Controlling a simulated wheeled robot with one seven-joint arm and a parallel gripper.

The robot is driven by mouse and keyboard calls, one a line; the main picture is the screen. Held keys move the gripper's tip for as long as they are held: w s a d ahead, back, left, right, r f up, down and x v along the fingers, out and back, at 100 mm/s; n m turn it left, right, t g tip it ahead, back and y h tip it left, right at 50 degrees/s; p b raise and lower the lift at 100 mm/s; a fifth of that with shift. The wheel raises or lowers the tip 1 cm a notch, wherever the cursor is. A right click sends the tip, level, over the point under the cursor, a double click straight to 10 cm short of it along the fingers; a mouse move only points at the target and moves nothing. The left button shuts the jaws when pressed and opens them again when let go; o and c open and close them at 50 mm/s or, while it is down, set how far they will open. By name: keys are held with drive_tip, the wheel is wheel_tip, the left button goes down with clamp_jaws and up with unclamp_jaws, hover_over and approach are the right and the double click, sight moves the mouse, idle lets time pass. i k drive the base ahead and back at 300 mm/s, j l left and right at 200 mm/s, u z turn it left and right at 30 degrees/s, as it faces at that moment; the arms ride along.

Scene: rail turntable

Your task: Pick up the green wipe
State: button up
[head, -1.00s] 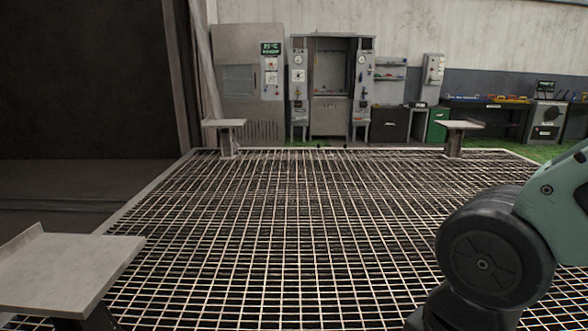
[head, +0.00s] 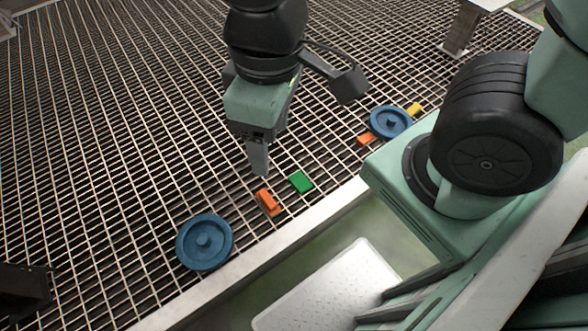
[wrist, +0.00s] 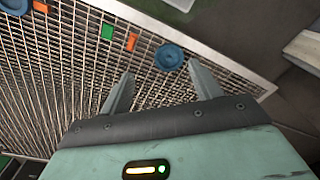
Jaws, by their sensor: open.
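The green wipe (head: 300,181) is a small flat green block lying on the metal grating, near its pale edge; it also shows in the wrist view (wrist: 107,31), up and left of my fingers. My gripper (head: 259,168) hangs above the grating, left of and higher in the head view than the wipe, and apart from it. In the wrist view my gripper (wrist: 163,77) has its two fingers spread with nothing between them. One finger hides the other in the head view.
An orange block (head: 267,202) lies close beside the green wipe, with a blue disc (head: 205,242) beyond it. Another orange block (head: 366,139), a second blue disc (head: 391,121) and a yellow block (head: 415,108) lie to the right. The grating (head: 110,120) is clear at left.

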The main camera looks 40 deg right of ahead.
sight(300, 182)
drive_tip(key=z, duration=1.6)
drive_tip(key=k, duration=0.35)
